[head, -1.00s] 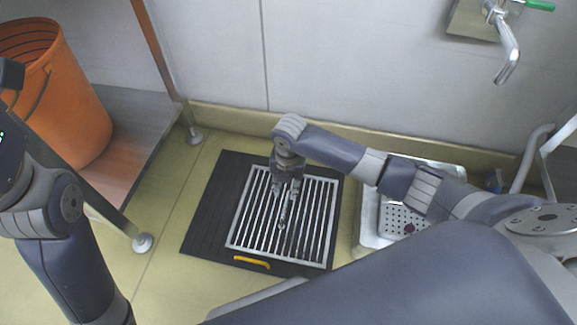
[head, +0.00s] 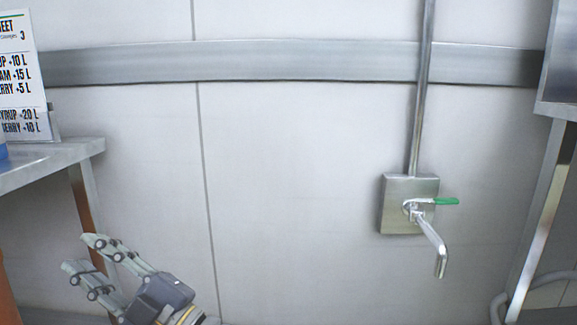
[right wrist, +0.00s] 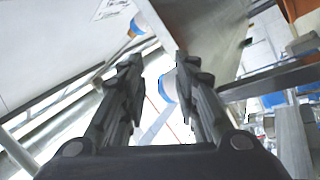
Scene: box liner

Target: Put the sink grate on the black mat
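The sink grate and the black mat are in neither current view, so how they lie at this moment is hidden from me. My right gripper (head: 79,254) is raised in front of the wall at the lower left of the head view. Its fingers are spread, pointing up and left. In the right wrist view the gripper (right wrist: 157,64) has two parted fingers with nothing between them. My left gripper is not in view.
A wall tap (head: 435,245) with a green handle (head: 446,201) is at the right of the head view. A metal shelf (head: 50,162) stands at left below a sign (head: 18,80). A metal frame (head: 545,215) stands at far right.

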